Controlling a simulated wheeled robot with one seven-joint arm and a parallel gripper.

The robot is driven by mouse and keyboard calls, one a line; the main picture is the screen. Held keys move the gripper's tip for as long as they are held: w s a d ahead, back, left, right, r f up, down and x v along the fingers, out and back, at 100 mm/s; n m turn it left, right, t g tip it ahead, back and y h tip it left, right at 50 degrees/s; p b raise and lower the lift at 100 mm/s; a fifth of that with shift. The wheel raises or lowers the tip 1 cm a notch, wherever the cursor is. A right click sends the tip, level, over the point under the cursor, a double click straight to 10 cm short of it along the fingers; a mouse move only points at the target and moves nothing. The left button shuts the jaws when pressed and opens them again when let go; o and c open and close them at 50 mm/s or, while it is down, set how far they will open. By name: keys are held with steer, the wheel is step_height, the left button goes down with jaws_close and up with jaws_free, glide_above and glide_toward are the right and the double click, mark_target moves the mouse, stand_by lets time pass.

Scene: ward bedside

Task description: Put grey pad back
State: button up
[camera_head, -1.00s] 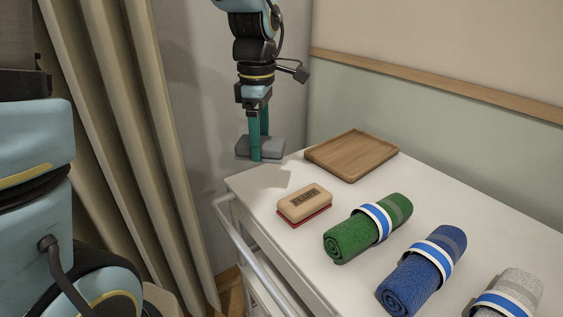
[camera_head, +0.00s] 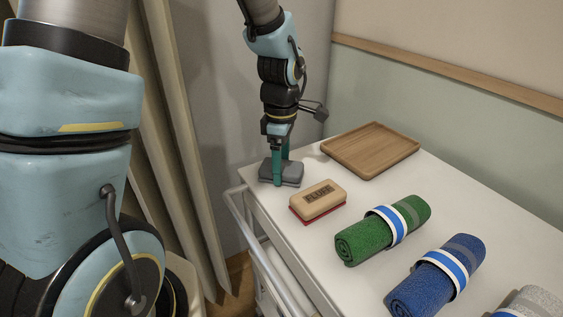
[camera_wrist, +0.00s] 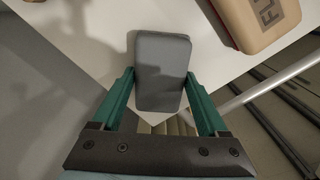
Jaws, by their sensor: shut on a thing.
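The grey pad (camera_head: 294,174) is a flat block with rounded corners, at the far left corner of the white trolley top. My gripper (camera_head: 280,171) points down with its green fingers shut on the pad's two sides. The wrist view shows the pad (camera_wrist: 163,60) between both fingers, partly over the white top and partly past its edge. I cannot tell whether the pad touches the top or is just above it.
A beige and red block (camera_head: 318,200) lies close right of the pad. An empty wooden tray (camera_head: 398,163) lies behind. Rolled green (camera_head: 363,241) and blue (camera_head: 415,297) towels lie toward the front right. A rail (camera_head: 262,245) runs along the trolley's left side.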

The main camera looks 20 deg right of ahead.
steer(key=o, duration=1.1)
step_height(320, 180, up, 12)
steer(key=shift+a+r+b, duration=0.1)
steer(key=shift+b, duration=0.6)
steer(key=a+f+m, duration=0.2)
steer(key=a+m, duration=0.2)
steer(key=a, duration=0.4)
steer(key=a+f+m+t, duration=0.1)
steer(key=a+f+m, duration=0.2)
steer(key=a, duration=0.5)
steer(key=w+a+f+m, duration=0.1)
steer(key=a+f+m, duration=0.1)
steer(key=a+m, duration=0.3)
steer(key=shift+w+a+f+t, duration=0.1)
steer(key=shift+a+f+t, duration=0.1)
steer(key=shift+a, duration=0.85)
steer(key=shift+a+f+t, duration=0.1)
steer(key=shift+a+f, duration=0.05)
steer(key=shift+a, duration=0.9)
